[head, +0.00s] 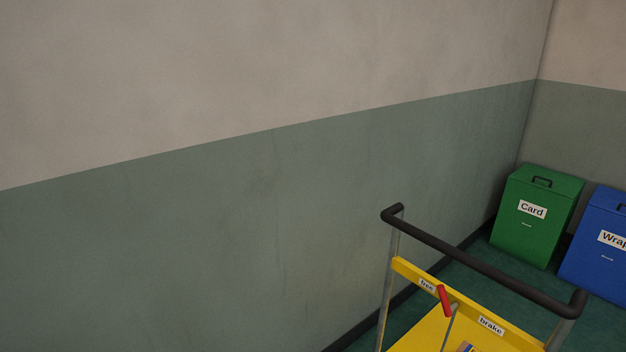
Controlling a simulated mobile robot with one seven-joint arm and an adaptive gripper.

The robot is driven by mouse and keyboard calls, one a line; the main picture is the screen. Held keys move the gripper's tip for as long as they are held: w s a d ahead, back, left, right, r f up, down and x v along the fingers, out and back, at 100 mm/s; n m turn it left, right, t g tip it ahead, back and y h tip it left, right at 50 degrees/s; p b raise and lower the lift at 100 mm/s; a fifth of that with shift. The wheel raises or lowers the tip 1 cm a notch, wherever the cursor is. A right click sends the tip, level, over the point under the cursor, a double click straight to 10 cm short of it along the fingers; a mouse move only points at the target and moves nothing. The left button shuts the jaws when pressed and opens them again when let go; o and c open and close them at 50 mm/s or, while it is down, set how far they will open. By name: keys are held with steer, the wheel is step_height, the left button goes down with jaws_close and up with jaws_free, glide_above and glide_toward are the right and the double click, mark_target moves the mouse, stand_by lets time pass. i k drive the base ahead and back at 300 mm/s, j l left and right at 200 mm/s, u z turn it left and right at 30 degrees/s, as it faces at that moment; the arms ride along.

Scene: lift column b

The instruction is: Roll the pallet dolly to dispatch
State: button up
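A yellow dolly (419,332) stands at the lower right in the head view, close to the wall and cut off by the bottom edge. Its black push handle (480,258) runs across on grey posts. A yellow crossbar below the handle carries a label "free" (427,285) at its left and a label "brake" (491,325) further right. A red-gripped lever (445,301) stands between the two labels, leaning toward "free". Part of a small load (467,347) shows at the bottom edge. My gripper is not in view. No dispatch area shows.
A green bin labelled "Card" (538,216) and a blue bin labelled "Wrap" (598,250), cut off at the right, stand in the corner beyond the dolly. A two-tone wall (220,240) fills the left. Dark green floor (497,278) shows between dolly and bins.

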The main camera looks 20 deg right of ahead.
mark_target(471, 322)
steer(key=l+z, duration=0.15)
steer(key=z, duration=1.05)
